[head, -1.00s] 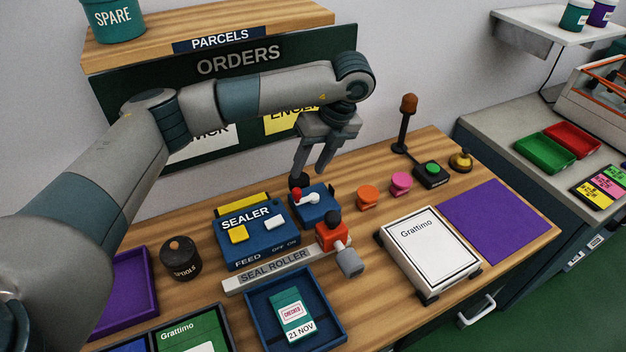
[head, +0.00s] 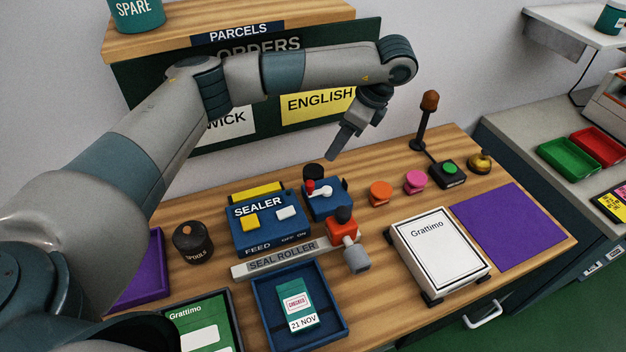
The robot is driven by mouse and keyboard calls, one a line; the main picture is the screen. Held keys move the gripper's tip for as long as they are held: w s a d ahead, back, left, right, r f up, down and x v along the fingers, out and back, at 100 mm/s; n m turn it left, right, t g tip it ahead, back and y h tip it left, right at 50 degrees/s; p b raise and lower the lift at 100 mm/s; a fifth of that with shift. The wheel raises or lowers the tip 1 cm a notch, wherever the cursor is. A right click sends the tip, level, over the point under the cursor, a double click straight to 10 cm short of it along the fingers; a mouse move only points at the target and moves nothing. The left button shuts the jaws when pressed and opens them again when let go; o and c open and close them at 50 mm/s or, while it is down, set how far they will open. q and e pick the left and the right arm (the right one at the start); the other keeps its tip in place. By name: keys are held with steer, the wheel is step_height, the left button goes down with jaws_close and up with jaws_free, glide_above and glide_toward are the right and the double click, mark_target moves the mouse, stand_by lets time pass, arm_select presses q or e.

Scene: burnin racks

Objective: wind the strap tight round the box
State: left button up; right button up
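A white box (head: 448,262) with a black-lined lid marked "Grattimo" lies flat in dark corner holders at the right of the wooden bench. I see no strap around it. A small blue device (head: 325,202) with a red-tipped white lever stands beside the sealer. An orange spool (head: 380,194) and a pink spool (head: 414,182) stand right of it. My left gripper (head: 340,152) is in the air above and behind the blue device, touching nothing visible. It is seen nearly edge-on, so its finger gap is hidden. My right gripper is out of view.
A blue sealer (head: 268,236), seal roller bar (head: 276,258), red-and-grey tool (head: 343,231) and blue tray (head: 260,310) crowd the middle. A purple mat (head: 508,224), green-button box (head: 448,175) and orange lamp post (head: 424,125) are at the right. A dark spools pot (head: 192,243) stands left.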

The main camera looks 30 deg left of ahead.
mark_target(311, 182)
arm_select(q)
steer(key=p+x, duration=0.5)
steer(key=x, duration=1.1)
steer(key=shift+p, duration=0.35)
steer(key=shift+a+f, duration=0.2)
steer(key=shift+f, duration=0.5)
jaws_close()
